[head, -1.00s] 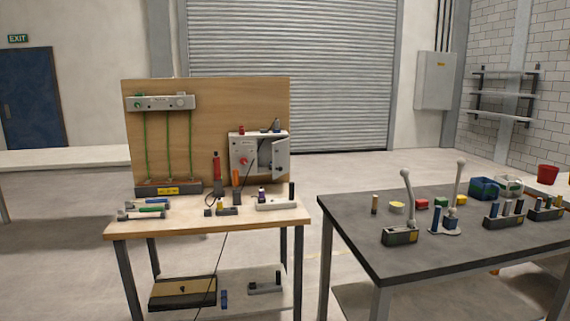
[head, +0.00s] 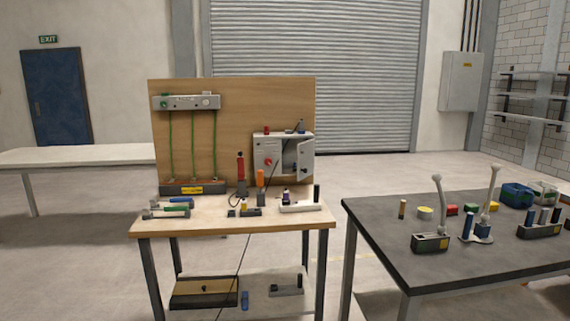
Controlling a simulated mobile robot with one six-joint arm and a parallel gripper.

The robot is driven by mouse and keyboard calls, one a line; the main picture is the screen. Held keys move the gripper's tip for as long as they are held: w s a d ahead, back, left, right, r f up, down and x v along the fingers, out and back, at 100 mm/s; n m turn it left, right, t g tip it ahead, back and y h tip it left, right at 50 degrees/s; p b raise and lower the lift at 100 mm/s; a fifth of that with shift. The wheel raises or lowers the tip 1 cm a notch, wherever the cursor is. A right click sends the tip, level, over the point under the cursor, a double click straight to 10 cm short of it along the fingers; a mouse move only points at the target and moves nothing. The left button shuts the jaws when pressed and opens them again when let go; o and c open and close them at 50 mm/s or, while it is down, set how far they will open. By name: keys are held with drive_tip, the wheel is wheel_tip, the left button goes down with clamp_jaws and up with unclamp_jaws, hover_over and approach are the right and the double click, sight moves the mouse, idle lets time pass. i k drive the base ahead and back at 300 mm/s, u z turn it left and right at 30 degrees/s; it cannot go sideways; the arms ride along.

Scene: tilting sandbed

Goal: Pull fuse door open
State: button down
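A grey fuse box (head: 266,146) stands at the right side of the upright wooden board, at the back of the workbench. It has a red round knob (head: 267,162) on its front left. On its right half a small grey door (head: 306,159) stands out at an angle, with a dark opening to its left, so it looks at least partly open. The inside is too small and dark to make out. My gripper is not in view.
The wooden workbench (head: 180,228) holds tools and small blocks along its front. A dark table (head: 400,215) with levers and blocks stands to the right, with a narrow floor gap between. Open floor (head: 80,280) lies at the left.

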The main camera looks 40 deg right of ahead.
sight(305, 162)
drive_tip(key=i, duration=0.85)
drive_tip(key=z, duration=0.05)
